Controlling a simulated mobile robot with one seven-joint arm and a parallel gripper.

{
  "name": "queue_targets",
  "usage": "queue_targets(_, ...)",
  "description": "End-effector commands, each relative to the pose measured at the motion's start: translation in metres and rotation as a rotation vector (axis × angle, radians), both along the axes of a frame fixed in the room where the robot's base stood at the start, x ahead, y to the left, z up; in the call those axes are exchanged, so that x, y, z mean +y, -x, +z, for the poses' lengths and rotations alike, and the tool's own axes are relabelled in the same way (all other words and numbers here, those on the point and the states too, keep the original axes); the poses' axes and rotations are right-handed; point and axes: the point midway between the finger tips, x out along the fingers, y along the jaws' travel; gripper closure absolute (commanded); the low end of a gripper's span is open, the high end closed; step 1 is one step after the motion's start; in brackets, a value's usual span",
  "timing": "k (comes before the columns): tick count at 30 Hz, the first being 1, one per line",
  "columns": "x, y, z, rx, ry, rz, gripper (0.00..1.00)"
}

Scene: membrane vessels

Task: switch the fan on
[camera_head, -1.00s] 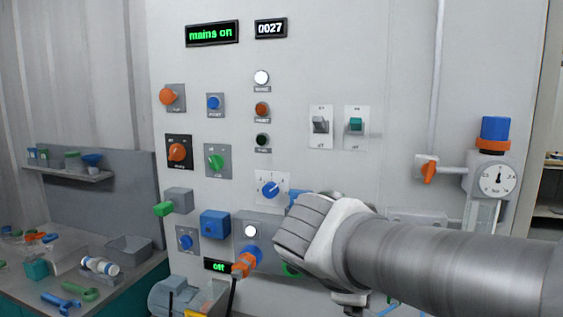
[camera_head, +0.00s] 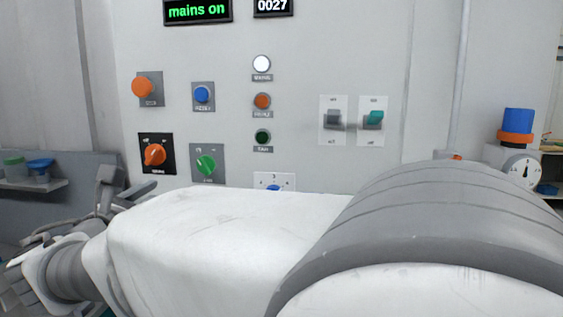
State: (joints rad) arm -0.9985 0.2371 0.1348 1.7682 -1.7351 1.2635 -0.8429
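The upright panel (camera_head: 225,40) fills the middle of the view. A green rotary knob (camera_head: 206,165) on a grey plate is turned aslant; its small label is hard to read. A dark green lamp (camera_head: 263,137) looks unlit, and its label may read FAN. At the right are a grey toggle (camera_head: 333,120) and a teal toggle (camera_head: 374,119); the teal one is tilted up. I cannot tell for certain which control is the fan's. My gripper (camera_head: 125,190) seems to show as grey parts at the lower left, apart from these controls. Its opening is unclear.
My arm covers the lower panel and partly hides a blue dial (camera_head: 273,188). An orange rotary knob (camera_head: 155,155), orange button (camera_head: 143,87) and blue button (camera_head: 203,95) are above it. The display (camera_head: 197,11) reads "mains on". A gauge (camera_head: 524,172) stands at the right.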

Motion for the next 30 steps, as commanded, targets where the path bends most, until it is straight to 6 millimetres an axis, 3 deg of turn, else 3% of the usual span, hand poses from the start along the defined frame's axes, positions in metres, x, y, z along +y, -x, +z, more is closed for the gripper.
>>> queue_targets(4, 0.009, -0.001, 0.002, -0.015, 0.021, 0.017, 0.15)
queue_targets(8, 0.007, -0.016, 0.002, -0.015, 0.019, 0.014, 0.15)
queue_targets(24, -0.002, -0.131, 0.002, -0.014, 0.018, 0.014, 0.15)
queue_targets(30, -0.004, -0.16, 0.002, -0.013, 0.018, 0.015, 0.15)
